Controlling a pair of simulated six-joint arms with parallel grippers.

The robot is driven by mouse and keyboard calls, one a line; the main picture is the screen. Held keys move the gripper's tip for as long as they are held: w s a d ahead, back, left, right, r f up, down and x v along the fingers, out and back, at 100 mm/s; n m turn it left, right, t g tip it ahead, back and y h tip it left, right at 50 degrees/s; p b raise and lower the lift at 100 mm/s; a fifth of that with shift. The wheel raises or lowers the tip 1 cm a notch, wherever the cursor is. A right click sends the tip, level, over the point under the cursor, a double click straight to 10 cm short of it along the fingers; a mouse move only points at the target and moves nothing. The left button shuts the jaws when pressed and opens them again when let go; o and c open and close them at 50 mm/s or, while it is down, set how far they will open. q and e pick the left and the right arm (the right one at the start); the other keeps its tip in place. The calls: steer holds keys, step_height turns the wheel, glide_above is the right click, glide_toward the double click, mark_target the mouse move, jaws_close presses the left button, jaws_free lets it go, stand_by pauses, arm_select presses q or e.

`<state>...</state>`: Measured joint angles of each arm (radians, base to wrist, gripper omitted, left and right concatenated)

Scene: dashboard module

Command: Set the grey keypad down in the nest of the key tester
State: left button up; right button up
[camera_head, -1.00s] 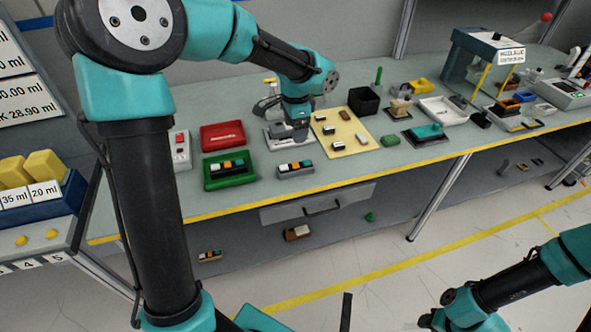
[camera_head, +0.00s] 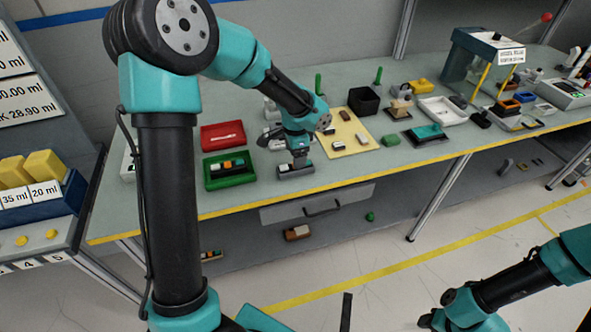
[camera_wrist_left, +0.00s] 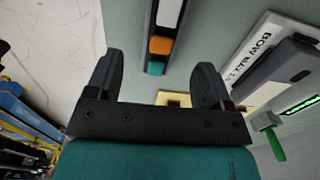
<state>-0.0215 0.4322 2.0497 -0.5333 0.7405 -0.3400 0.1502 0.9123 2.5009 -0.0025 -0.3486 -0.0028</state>
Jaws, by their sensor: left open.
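The grey keypad (camera_head: 285,173) lies near the front edge of the bench in the head view, partly hidden by my left gripper (camera_head: 298,160). In the left wrist view the keypad (camera_wrist_left: 163,38) shows white, orange and teal keys. It lies ahead of the left gripper (camera_wrist_left: 157,78), whose two fingers are apart with nothing held between them. A pale device (camera_wrist_left: 255,60) with a dark block and partly readable lettering is to the right in that view; I cannot tell if it is the key tester. My right gripper (camera_head: 432,318) is low at the bottom right, its jaws unclear.
A green tray (camera_head: 209,182) with keys and a red box (camera_head: 222,135) lie left of the keypad. A yellow board (camera_head: 350,149) with small blocks is to its right. A black bin (camera_head: 364,101) stands behind. A green upright (camera_wrist_left: 274,143) shows at the wrist view's lower right.

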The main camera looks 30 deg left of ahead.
mark_target(291, 173)
arm_select(q)
steer(key=shift+f, duration=2.6)
steer(key=shift+c, duration=0.2)
steer(key=c, duration=1)
steer(key=shift+r, duration=0.15)
